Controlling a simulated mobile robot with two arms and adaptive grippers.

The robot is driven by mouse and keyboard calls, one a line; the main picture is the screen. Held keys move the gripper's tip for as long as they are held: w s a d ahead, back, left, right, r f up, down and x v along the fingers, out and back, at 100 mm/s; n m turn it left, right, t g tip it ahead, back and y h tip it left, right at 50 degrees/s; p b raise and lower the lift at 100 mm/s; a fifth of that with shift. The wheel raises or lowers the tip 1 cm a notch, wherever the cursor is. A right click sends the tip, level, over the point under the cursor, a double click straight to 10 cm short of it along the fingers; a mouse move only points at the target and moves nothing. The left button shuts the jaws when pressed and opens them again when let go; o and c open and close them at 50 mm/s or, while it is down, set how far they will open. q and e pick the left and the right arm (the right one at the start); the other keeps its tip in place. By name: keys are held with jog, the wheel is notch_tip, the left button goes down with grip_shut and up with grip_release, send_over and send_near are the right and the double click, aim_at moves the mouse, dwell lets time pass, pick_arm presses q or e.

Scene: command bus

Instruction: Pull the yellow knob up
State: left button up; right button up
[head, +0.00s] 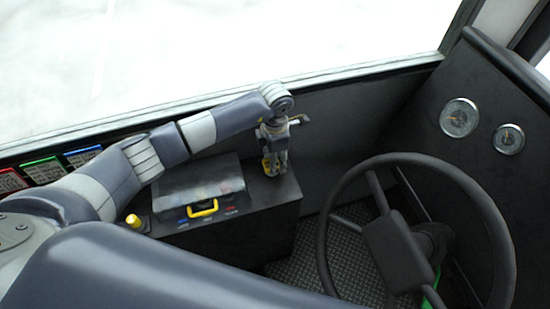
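My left gripper (274,168) points down at the right end of the dark console, to the right of the clear-lidded box. A small yellow part (266,164) shows at its fingers; the gripper hides most of it, and I cannot tell whether it is a knob or whether the fingers hold it. Another yellow knob-like piece (133,221) stands at the console's left end, beside my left forearm and well away from the gripper. My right gripper is not in view.
The clear-lidded box (198,180) with a yellow handle (202,209) sits on the console (255,200) between the two yellow parts. A steering wheel (330,225) stands to the right. Red, green and blue panels (83,155) line the left, below the windshield.

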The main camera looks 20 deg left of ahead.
pick_arm(q)
grip_shut()
jog(key=shift+w+r+p, duration=0.15)
jog(key=shift+r+p, duration=0.15)
jog(key=shift+r, duration=0.85)
jog(key=o, duration=1.3)
grip_release()
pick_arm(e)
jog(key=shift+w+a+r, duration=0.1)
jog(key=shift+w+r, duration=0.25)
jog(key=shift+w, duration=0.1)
